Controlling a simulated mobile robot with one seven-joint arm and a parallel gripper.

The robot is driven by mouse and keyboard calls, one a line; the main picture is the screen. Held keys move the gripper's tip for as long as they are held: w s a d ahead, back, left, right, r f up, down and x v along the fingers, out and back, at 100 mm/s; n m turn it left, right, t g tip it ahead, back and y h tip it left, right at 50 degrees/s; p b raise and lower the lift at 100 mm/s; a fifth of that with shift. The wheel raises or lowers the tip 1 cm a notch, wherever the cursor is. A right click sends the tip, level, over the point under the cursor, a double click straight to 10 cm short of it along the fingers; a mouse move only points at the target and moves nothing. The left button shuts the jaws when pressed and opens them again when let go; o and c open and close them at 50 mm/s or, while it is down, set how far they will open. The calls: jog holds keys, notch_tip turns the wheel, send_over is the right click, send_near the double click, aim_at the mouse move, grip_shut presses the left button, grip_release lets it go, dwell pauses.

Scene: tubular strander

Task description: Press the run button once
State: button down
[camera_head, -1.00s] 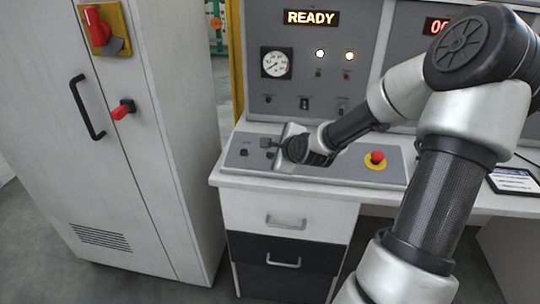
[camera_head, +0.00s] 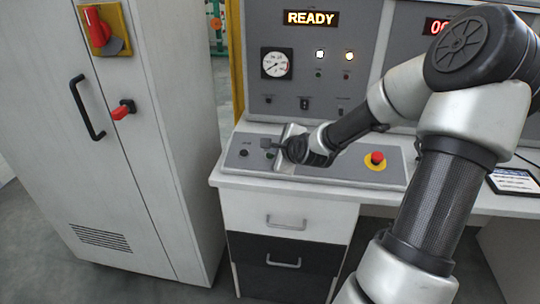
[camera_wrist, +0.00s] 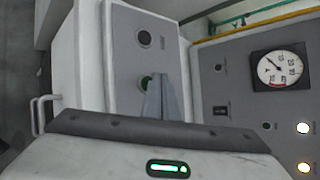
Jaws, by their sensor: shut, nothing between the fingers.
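A green button (camera_wrist: 146,82) sits on the grey sloping desk panel in the wrist view, partly hidden behind my fingers; I take it to be the run button, but its label is unreadable. My gripper (camera_wrist: 160,84) is shut and empty, with its tips over or just beside the green button. Whether they touch it I cannot tell. In the head view my gripper (camera_head: 268,144) is small and dark, above the panel's left part. A dark round button (camera_wrist: 144,38) lies beside the green one, clear of my fingers.
A red mushroom button on a yellow base (camera_head: 376,160) stands on the panel right of my gripper. The upright panel behind has a lit READY display (camera_head: 311,18), a gauge (camera_head: 276,64) and lamps. A white cabinet (camera_head: 150,150) stands left. A tablet (camera_head: 514,181) lies right.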

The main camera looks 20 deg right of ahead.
dwell(0.6)
jog(key=shift+w+f, duration=0.15)
jog(key=shift+f, duration=0.25)
